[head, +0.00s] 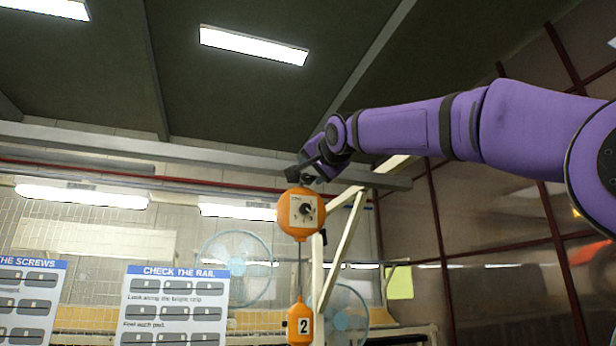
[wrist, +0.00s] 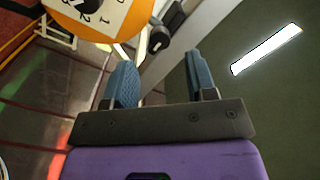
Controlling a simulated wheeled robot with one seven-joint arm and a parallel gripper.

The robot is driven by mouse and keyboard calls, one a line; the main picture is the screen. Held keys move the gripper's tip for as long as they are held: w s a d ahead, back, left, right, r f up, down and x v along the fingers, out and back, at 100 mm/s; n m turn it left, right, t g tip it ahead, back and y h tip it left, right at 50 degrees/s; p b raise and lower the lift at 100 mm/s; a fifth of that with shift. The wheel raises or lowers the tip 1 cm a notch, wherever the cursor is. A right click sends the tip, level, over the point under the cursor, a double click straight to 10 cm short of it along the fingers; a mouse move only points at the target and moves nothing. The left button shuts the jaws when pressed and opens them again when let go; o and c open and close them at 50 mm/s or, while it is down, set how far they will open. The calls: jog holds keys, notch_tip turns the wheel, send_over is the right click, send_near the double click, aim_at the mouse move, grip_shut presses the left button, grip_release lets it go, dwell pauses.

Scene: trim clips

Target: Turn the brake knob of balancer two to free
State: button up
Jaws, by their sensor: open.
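Balancer two is an orange rounded housing (head: 300,232) hanging in the middle of the head view. An orange weight marked 2 (head: 300,312) hangs from its cable. Its pale dial plate (head: 316,200) carries a dark brake knob (head: 306,209); the pointer is too small to read. In the wrist view the housing (wrist: 135,22) shows at the upper left, with the knob (wrist: 92,4) cut by the top edge and figures 1 and 2 on the plate. My gripper (wrist: 161,72) is open and empty, its blue fingers apart from the knob. In the head view it is just above the housing.
A dark bracket piece (wrist: 158,38) shows beyond the fingers. A pale diagonal brace (head: 343,245) and post stand right of the balancer. A ceiling lamp (head: 254,45) hangs above.

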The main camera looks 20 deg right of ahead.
aim_at(306, 177)
jog(key=shift+w, duration=2.3)
jog(key=shift+c, duration=0.2)
jog(key=c, duration=0.9)
